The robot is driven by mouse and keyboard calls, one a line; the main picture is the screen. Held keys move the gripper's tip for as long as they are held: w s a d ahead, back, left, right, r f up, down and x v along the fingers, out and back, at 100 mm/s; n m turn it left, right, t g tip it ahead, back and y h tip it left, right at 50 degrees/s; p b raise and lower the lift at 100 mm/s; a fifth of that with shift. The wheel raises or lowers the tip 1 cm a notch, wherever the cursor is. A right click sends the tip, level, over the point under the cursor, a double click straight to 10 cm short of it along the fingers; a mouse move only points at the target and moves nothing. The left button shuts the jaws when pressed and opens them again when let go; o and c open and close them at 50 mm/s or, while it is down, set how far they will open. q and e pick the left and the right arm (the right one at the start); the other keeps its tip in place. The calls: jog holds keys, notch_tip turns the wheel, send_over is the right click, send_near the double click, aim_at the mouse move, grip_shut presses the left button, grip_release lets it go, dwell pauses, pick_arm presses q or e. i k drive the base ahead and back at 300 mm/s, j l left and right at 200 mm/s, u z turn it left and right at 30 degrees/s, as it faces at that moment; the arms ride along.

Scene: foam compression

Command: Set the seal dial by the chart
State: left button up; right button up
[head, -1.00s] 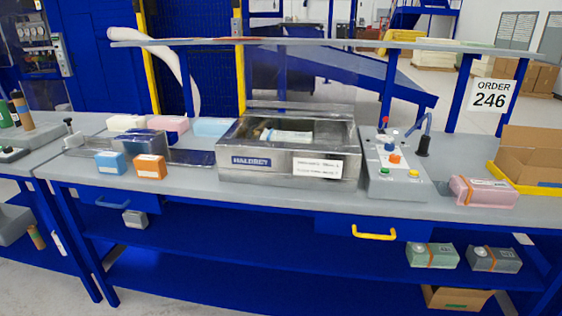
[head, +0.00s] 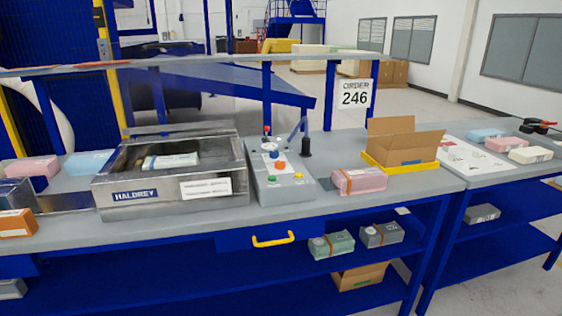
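The grey control panel (head: 283,190) stands on the bench to the right of the steel HALDREY machine (head: 150,188). A pale block with a dark band (head: 172,161) lies inside the machine. A white label (head: 206,187) on its front has print I cannot read; I cannot tell whether it is the chart. Neither of my grippers is in view.
An ORDER 246 sign (head: 355,93) hangs behind the bench. A pink banded pack (head: 359,181) and an open carton (head: 402,142) in a yellow tray (head: 430,167) sit to the right. A printed white sheet (head: 468,155) lies on the right bench. Banded packs (head: 331,245) rest below.

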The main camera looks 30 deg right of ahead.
aim_at(279, 164)
jog(key=z, duration=1.05)
